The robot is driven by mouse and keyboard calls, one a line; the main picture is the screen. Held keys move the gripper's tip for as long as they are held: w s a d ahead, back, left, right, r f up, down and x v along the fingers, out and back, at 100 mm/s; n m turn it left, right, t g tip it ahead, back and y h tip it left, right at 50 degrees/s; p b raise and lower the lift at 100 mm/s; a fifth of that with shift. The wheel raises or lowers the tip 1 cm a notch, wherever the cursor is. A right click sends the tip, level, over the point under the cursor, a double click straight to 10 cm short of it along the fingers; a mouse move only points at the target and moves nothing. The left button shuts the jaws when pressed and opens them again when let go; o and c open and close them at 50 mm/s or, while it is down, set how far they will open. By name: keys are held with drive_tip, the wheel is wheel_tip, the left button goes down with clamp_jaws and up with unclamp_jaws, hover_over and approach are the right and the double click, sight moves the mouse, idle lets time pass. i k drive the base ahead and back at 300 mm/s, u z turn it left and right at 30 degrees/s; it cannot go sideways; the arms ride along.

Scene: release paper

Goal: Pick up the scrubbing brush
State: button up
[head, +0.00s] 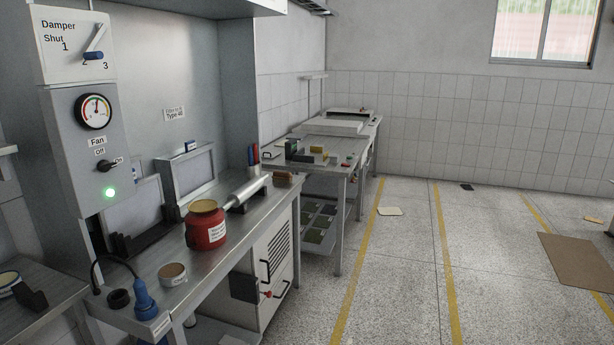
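A small brown block-shaped thing (289,178), which looks like the scrubbing brush, lies at the far right corner of the steel bench (222,255). It is small in the picture, so its bristles are hard to make out. A silver cylinder (248,191) lies just left of it, on the near side. My gripper is not in view.
The bench also holds a red pot (206,226), a round tin (173,274), a blue-handled tool (146,298) and a black rack (140,241). A second table (345,171) stands behind. Open speckled floor (400,270) lies to the right, with a brown mat (580,261).

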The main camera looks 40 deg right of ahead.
sight(278, 177)
drive_tip(key=z, duration=1.05)
drive_tip(key=k, duration=1)
drive_tip(key=i, duration=0.85)
drive_tip(key=z, duration=0.05)
